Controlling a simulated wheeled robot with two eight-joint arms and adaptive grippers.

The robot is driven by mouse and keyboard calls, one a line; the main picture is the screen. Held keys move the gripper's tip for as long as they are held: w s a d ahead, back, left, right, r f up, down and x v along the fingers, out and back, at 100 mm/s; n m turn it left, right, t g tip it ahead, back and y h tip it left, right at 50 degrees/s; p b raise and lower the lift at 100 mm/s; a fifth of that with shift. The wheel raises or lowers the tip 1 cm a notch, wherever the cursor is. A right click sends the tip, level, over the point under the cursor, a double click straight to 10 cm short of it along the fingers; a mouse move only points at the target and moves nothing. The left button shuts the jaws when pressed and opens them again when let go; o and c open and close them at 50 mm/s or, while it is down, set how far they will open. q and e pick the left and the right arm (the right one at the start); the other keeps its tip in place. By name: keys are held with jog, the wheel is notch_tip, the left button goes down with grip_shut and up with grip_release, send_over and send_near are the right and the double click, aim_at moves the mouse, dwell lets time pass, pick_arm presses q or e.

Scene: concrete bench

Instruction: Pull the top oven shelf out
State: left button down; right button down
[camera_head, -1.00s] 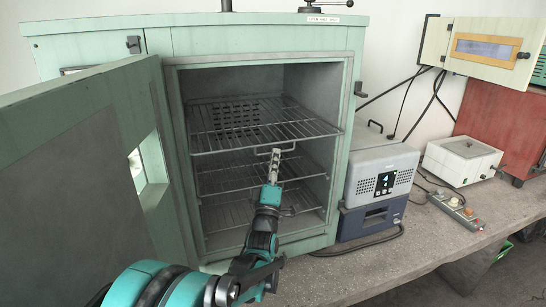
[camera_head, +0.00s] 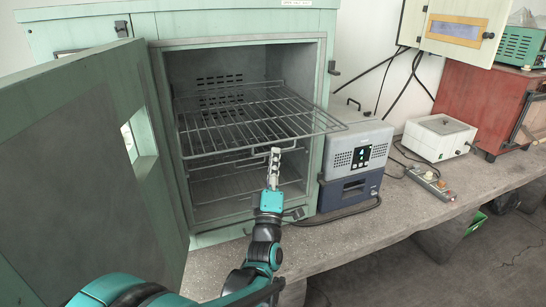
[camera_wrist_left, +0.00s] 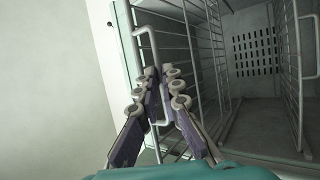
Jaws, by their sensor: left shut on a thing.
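The pale green oven (camera_head: 240,38) stands open, with its door (camera_head: 75,150) swung out at the left. The top wire shelf (camera_head: 245,118) juts out past the oven's front opening and looks roughly level. My left gripper (camera_head: 274,152) is at the shelf's front edge, shut on its handle. In the left wrist view the two fingers (camera_wrist_left: 163,92) close around the white wire handle (camera_wrist_left: 147,45) of the shelf. The exact finger contact is partly hidden. My right gripper is in neither current view.
A lower wire shelf (camera_head: 235,185) sits inside the oven. A grey-blue device (camera_head: 357,160) stands right of the oven on the concrete bench (camera_head: 340,235). A white box (camera_head: 440,137) and a power strip (camera_head: 432,185) lie farther right. The open door bounds the left side.

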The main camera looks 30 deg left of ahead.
pick_arm(q)
jog(key=c, duration=2)
grip_release()
jog(key=v, duration=1.2)
jog(key=shift+f, duration=0.1)
jog(key=w+d+f+m+g+h, duration=0.2)
jog(key=d+f+m+g+h, duration=0.65)
jog(key=m, duration=0.55)
jog(key=s+f+m+g, duration=0.2)
jog(key=s+f, duration=0.1)
jog(key=s, duration=0.1)
jog(key=s+d+f+m+g, duration=0.1)
jog(key=s+f+g, duration=0.1)
jog(key=s, duration=0.3)
jog(key=s+f+m+g, duration=0.2)
jog(key=s+f+g, duration=0.1)
jog(key=s+f, duration=0.1)
jog(key=shift+s+d+f+m+h, duration=0.2)
jog(key=shift+s+f+m+h, duration=0.1)
jog(key=shift+s+f, duration=0.15)
